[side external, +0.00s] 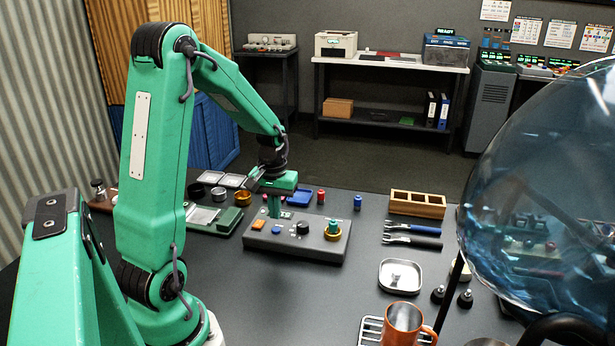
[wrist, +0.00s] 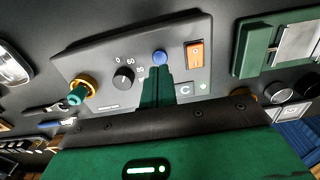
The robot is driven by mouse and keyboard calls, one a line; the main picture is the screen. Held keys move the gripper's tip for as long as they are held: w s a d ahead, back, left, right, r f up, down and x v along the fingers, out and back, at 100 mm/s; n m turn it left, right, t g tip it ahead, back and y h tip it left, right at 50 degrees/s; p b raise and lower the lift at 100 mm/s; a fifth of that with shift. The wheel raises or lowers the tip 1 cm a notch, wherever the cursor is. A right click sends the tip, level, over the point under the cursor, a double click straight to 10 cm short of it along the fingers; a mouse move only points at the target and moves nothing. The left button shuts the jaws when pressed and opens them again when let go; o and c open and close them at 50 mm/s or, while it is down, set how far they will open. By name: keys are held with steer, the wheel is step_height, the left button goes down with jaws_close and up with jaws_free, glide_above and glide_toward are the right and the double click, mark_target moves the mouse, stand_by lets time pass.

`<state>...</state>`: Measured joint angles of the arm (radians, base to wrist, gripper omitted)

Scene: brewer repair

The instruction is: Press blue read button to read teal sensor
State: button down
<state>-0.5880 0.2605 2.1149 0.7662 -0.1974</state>
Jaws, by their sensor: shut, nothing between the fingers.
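The blue button (wrist: 159,57) sits on the grey control box, between a black dial and an orange switch. It also shows in the side view (side external: 277,229). The teal sensor (wrist: 76,96) stands in a brass ring (wrist: 84,84) at the box's other end; the ring shows in the side view (side external: 333,234). My gripper (wrist: 158,70) is shut and empty, pointing down at the box. Its green fingertips (side external: 274,214) are very close to the blue button; I cannot tell whether they touch it. The button's top is visible beyond the tips in the wrist view.
The control box (side external: 290,248) carries the black dial (wrist: 123,77) and orange switch (wrist: 194,55). A green tray (side external: 228,220) lies left of it.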

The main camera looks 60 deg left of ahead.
steer(key=shift+r, duration=0.4)
step_height(320, 180, up, 6)
steer(key=shift+f, duration=0.1)
stand_by(0.9)
steer(key=shift+d, duration=0.15)
stand_by(0.7)
steer(key=s+d+r+m+t, duration=0.2)
steer(key=s+d+r+m, duration=0.1)
steer(key=d, duration=0.3)
steer(key=s+d+r+m+t, duration=0.1)
steer(key=s+d+r+m, duration=0.1)
steer(key=d, duration=0.5)
steer(key=s+d+r+m+t, duration=0.2)
steer(key=s+d+r+m, duration=0.1)
steer(key=d, duration=0.4)
steer(key=shift+s+d+r+m+t, duration=0.25)
steer(key=shift+r+m, duration=0.25)
steer(key=shift+r, duration=0.4)
steer(key=c, duration=2.1)
jaws_free()
